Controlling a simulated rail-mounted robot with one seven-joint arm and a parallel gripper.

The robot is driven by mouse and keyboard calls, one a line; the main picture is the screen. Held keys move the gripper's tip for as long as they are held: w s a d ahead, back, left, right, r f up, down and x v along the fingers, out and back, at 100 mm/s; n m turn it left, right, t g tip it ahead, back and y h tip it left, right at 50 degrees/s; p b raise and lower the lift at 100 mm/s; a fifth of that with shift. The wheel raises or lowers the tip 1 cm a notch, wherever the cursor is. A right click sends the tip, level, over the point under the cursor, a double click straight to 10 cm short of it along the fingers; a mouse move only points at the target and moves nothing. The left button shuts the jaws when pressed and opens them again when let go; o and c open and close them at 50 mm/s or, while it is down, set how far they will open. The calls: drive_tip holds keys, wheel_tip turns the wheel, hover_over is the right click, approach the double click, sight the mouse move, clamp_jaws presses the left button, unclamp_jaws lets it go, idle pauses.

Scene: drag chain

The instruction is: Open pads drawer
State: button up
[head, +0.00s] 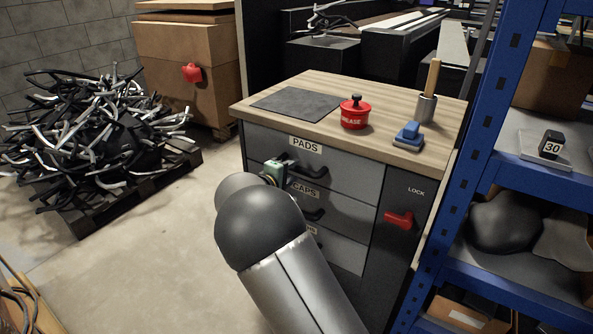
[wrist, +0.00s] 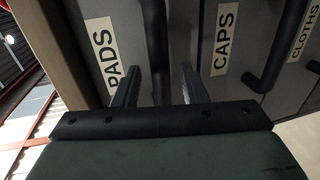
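The pads drawer (head: 345,170) is the top drawer of a grey cabinet and looks shut, flush with the drawers below. Its label reads PADS, also in the wrist view (wrist: 105,50). Its dark bar handle (head: 312,171) is partly hidden by my gripper (head: 280,163) in the head view. In the wrist view, my gripper (wrist: 160,84) has its two fingers apart, one on each side of the pads handle (wrist: 156,35). Gaps show between the bar and the fingers, so it is not clamped. My arm hides part of the lower drawers.
Below are the caps drawer (wrist: 230,50) and the cloths drawer. A red lock lever (head: 399,219) is on the cabinet's right panel. A red grease pot (head: 355,113) and a blue-handled block (head: 408,136) stand on the wooden top. A blue shelf (head: 497,120) stands close right.

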drive_tip(key=shift+x, duration=1.45)
